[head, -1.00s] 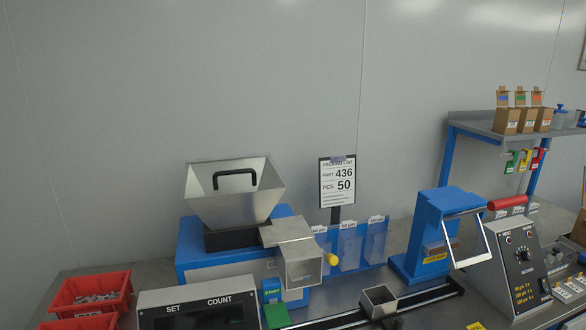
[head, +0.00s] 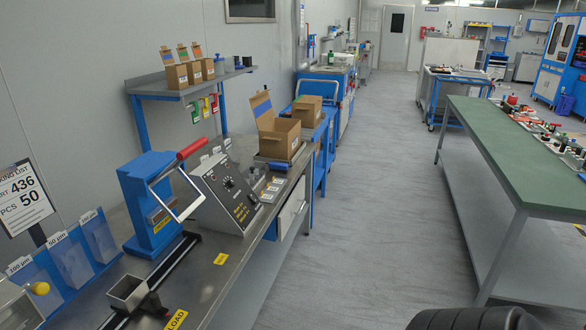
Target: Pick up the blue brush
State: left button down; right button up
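I cannot make out a blue brush in the head view. Several small items (head: 540,135) lie along the far edge of the long green-topped table (head: 490,135) on the right, too small to tell apart. Neither of my grippers shows in the head view.
A metal bench (head: 222,262) on the left carries a blue press (head: 150,205), a grey control box (head: 228,193) and an open cardboard box (head: 280,138). A shelf (head: 150,84) stands above it. Clear grey floor (head: 370,190) lies between bench and green table.

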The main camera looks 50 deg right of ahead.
aim_at(276, 167)
jog(key=z, duration=1.6)
jog(key=i+l, duration=0.2)
jog(key=i, duration=0.2)
jog(key=i+l, duration=0.2)
jog(key=i, duration=0.25)
jog(key=i+l, duration=0.2)
jog(key=i, duration=0.2)
